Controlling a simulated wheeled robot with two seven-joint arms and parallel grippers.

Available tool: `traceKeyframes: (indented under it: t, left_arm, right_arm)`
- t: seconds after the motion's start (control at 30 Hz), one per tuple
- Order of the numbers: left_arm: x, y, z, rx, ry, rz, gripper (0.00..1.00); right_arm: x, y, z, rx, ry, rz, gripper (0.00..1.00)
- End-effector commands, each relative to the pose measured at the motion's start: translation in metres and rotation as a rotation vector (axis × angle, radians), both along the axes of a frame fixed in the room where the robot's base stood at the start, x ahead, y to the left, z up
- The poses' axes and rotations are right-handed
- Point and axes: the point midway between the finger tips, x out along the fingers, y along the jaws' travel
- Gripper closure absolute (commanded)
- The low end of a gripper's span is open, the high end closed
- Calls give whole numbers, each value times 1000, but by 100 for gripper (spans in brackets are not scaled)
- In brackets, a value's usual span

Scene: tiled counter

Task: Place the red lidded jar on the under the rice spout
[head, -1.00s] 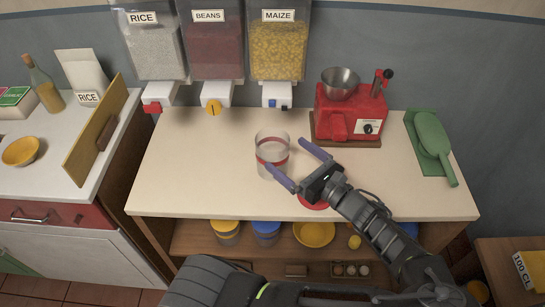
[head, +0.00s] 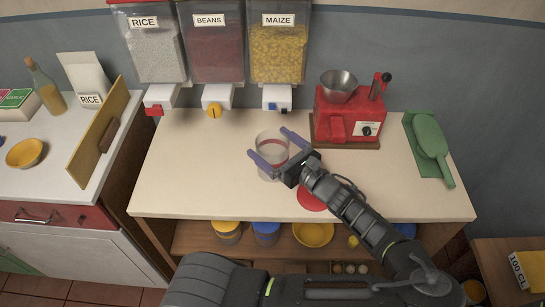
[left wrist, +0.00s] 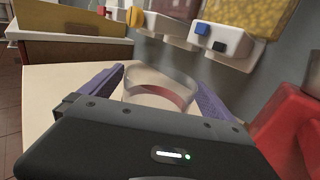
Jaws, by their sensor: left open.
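The clear jar with a red band (head: 267,171) stands upright on the counter, and its top looks open. A flat red disc, perhaps its lid (head: 311,197), lies on the counter to the right and nearer me, partly behind my arm. My left gripper (head: 267,141) is open, with one purple finger on each side of the jar. In the left wrist view the jar (left wrist: 158,82) stands between the fingers; contact cannot be told. The rice spout (head: 160,96), white with a red tab, is at the back left under the RICE bin (head: 150,55). My right gripper is not in view.
The beans spout (head: 217,97) and maize spout (head: 277,97) hang along the back wall. The counter's left part is clear. A yellow board (head: 95,135) stands on the left-hand counter.

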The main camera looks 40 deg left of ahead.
Motion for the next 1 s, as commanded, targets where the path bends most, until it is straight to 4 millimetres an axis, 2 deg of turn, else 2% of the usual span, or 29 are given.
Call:
traceKeyframes:
  t: [0.53, 1.0]
  left_arm:
    - [0, -1, 0, 0, 0, 0, 0]
    - [0, -1, 0, 0, 0, 0, 38]
  right_arm:
    - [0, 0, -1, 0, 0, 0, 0]
    - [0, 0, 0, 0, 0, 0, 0]
